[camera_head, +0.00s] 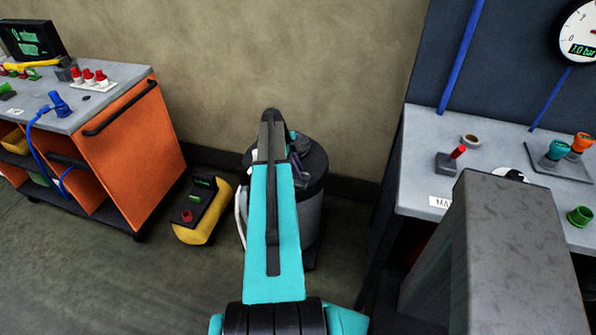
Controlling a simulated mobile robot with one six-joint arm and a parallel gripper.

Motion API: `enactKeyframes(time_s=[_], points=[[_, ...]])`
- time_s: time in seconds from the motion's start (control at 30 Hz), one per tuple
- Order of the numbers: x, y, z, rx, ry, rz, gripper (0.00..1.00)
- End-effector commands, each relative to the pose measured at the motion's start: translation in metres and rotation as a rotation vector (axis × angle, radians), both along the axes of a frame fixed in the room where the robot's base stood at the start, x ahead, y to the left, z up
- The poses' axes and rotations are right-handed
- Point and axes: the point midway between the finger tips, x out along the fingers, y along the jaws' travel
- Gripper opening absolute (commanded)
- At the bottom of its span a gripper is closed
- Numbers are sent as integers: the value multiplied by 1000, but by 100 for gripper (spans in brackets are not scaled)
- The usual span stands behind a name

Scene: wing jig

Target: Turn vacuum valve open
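A small lever with a red handle (457,153) stands on a dark grey base on the right bench, its handle tilted up to the right. It may be the vacuum valve, but its label (441,202) is partly hidden and I cannot read it fully. A round white gauge (581,36) at the top right reads about 1.0 bar. My teal arm reaches forward in the middle, in front of a dark cylindrical tank (312,205). Nothing of mine touches the lever.
The right bench (415,150) also bears orange and teal fittings (567,150) and a green cup (580,216). A large grey block (510,260) hides its front. An orange cart (130,150) stands left, and a yellow-and-black box (201,209) lies on the floor.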

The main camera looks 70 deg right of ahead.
Motion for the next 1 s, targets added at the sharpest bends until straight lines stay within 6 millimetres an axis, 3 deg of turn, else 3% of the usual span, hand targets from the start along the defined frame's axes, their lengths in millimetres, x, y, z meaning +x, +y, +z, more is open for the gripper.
enactKeyframes(time_s=[0.53,1.0], points=[[-2,2,-2,-1,1,82,0],[-3,7,-4,0,1,438,0]])
